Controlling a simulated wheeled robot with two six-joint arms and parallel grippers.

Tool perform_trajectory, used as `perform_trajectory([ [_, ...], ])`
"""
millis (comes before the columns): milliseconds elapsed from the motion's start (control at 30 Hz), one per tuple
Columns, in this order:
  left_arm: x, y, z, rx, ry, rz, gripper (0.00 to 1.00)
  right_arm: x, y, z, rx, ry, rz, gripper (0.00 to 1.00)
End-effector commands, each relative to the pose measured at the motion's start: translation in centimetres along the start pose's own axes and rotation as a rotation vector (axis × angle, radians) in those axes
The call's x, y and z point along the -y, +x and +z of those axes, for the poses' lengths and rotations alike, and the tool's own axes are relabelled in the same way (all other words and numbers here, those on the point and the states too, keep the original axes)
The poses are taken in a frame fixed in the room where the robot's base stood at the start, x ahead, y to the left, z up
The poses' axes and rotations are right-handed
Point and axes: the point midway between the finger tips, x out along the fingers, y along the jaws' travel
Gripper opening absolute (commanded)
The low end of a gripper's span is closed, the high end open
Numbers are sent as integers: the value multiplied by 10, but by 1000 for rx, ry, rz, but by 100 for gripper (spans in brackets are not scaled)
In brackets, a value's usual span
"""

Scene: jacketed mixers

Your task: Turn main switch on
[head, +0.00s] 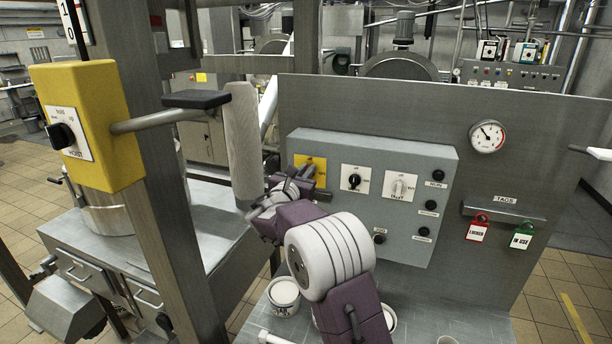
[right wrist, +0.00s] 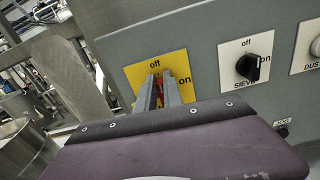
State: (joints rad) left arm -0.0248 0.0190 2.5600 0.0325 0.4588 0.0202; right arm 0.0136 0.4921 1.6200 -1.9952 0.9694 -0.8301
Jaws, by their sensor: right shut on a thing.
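The main switch is on a yellow plate (head: 318,163) at the left end of a grey control box (head: 298,148). In the right wrist view the plate (right wrist: 133,75) reads "off" at the top and "on" at the right. My right gripper (right wrist: 158,88) is at the plate, its two fingers close together around the switch's red knob (right wrist: 159,84). Only a little red shows between the fingers, so I cannot tell which way the knob points. In the head view my right gripper (head: 298,178) reaches the plate from below left. My left gripper is not in view.
Right of the plate are a black sieve knob (right wrist: 254,68) and a white dust knob (head: 400,187). A yellow hoist box (head: 85,115) and a grey cylinder (head: 243,140) stand to the left. Tags (head: 479,230) hang at the right. Tubs (head: 284,291) stand below.

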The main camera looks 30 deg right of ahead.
Motion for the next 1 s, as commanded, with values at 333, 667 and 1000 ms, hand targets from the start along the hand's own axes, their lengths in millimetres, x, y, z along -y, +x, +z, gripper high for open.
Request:
perform_trajectory([
  [333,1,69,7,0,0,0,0,6,0,-11,4,279,1,0],
  [667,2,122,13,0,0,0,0,11,0,-12,2,593,1,0],
  [1000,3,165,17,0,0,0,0,15,0,-15,1,916,0,0],
])
